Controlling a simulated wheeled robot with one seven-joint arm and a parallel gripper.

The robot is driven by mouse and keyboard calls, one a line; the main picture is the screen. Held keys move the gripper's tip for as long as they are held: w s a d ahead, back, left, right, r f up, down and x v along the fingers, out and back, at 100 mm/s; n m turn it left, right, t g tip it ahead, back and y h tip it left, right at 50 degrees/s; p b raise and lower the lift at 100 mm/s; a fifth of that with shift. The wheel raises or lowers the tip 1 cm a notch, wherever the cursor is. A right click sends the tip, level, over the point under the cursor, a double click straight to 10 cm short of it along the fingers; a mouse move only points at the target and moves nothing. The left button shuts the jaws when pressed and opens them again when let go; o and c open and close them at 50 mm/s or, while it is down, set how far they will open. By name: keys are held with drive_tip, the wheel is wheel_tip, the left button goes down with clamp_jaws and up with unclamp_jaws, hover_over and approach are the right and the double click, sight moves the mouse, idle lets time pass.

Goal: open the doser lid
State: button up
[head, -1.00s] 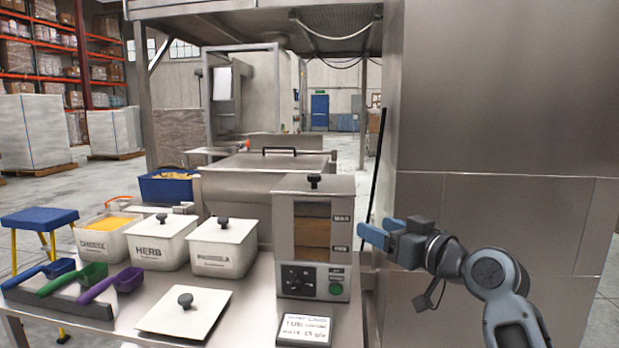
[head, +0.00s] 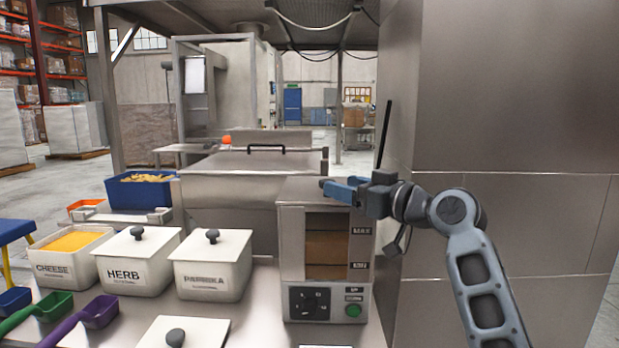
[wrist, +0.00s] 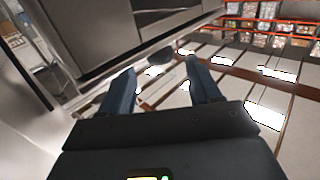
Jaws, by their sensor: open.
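The doser (head: 290,250) is a steel box on the table, with a window showing brown contents and a dial and green button below. Its top lid looks closed. My gripper (head: 336,188) is at the level of the doser's top, reaching in from the right, with blue fingers at the lid. The lid's dark knob is largely hidden by the fingers in the head view. In the wrist view, a dark rounded knob (wrist: 158,56) shows just beyond and between the tips of my open gripper (wrist: 160,76). I cannot tell whether the fingers touch it.
Lidded herb (head: 135,265) and paprika (head: 213,268) bins and an open cheese bin (head: 65,268) stand left of the doser. A loose white lid (head: 200,331) lies in front. A steel wall (head: 515,90) stands close on the right. Scoops (head: 98,312) lie at left.

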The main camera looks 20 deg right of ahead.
sight(322, 180)
drive_tip(key=p+x, duration=0.1)
drive_tip(key=x, duration=0.6)
drive_tip(key=shift+w+a, duration=0.1)
drive_tip(key=shift+w, duration=0.1)
drive_tip(key=shift+c, duration=0.2)
clamp_jaws()
